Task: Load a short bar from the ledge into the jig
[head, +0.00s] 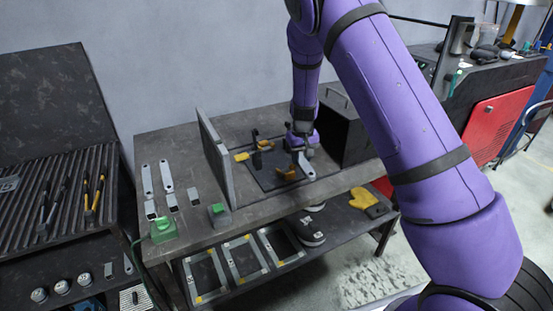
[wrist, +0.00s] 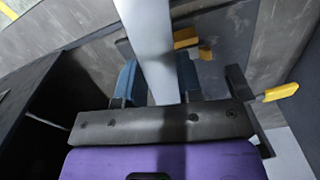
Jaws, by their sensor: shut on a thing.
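My gripper (head: 301,153) is above the right part of the bench, over the jig. In the wrist view, its blue fingers (wrist: 158,82) are shut on a flat grey metal bar (wrist: 148,30), which runs away from them toward the top of the picture. In the head view the held bar (head: 306,166) slants down from the gripper, one end low. The jig is a dark plate (head: 268,182) with black and yellow clamps (head: 262,145); a yellow piece (wrist: 186,38) shows beside the bar. I cannot tell whether the bar touches the jig. Other short bars (head: 172,201) lie on the bench's left part.
An upright grey panel (head: 214,158) stands left of the jig, and a dark box (head: 343,132) stands close on its right. Longer bars (head: 147,180) and green-topped boxes (head: 163,229) are at the left. A lower shelf holds rectangular frames (head: 243,259).

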